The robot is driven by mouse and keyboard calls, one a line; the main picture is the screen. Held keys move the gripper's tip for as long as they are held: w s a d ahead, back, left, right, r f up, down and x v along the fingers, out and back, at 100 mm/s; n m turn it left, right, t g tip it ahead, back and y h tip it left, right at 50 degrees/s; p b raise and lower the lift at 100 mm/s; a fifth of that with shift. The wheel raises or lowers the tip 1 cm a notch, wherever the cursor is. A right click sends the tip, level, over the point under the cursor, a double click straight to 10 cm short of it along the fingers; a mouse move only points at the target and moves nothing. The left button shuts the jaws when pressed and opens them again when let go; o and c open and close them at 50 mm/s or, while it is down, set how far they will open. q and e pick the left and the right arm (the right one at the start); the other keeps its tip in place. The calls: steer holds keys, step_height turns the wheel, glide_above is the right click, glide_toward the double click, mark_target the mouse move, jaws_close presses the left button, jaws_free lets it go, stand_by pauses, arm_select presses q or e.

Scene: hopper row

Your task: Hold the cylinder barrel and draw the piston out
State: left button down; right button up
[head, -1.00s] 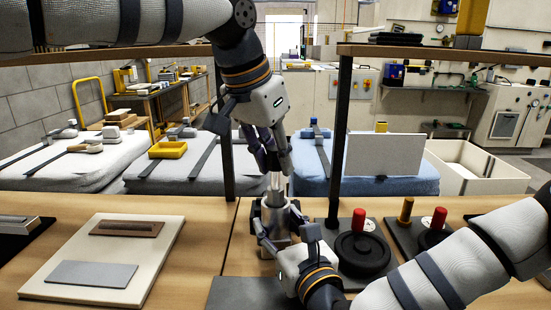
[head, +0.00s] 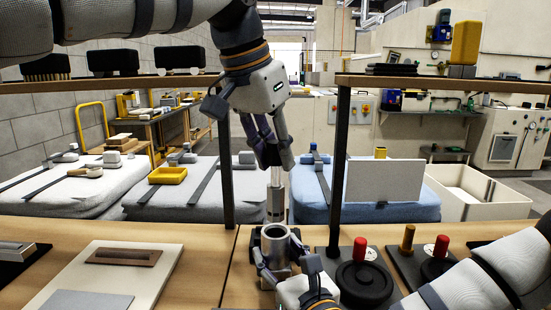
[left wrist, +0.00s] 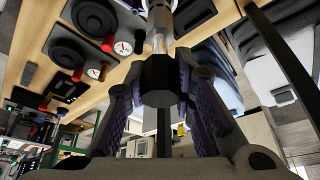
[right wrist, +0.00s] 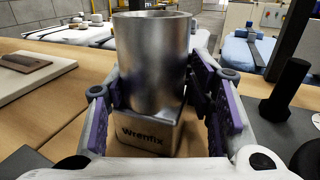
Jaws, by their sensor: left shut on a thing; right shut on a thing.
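The cylinder barrel (head: 275,252) is a grey metal tube standing upright on the bench, its round mouth open and facing up. In the right wrist view the barrel (right wrist: 152,62) rises from a block marked "Wrenfix" (right wrist: 150,135). My right gripper (head: 282,264) is shut on the barrel, one finger on each side. The piston (head: 276,204) hangs upright on its bright rod just above the barrel mouth, apparently clear of it. My left gripper (head: 274,158) is shut on the dark end of the piston; the left wrist view shows this dark knob (left wrist: 160,80) between the fingers.
A pale board (head: 62,270) with plates lies on the bench at left. A black round base (head: 364,283) and red-topped parts (head: 360,248) stand close right of the barrel. Dark shelf posts (head: 227,155) rise at the bench's back edge, with shelves above.

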steer(key=o, duration=1.6)
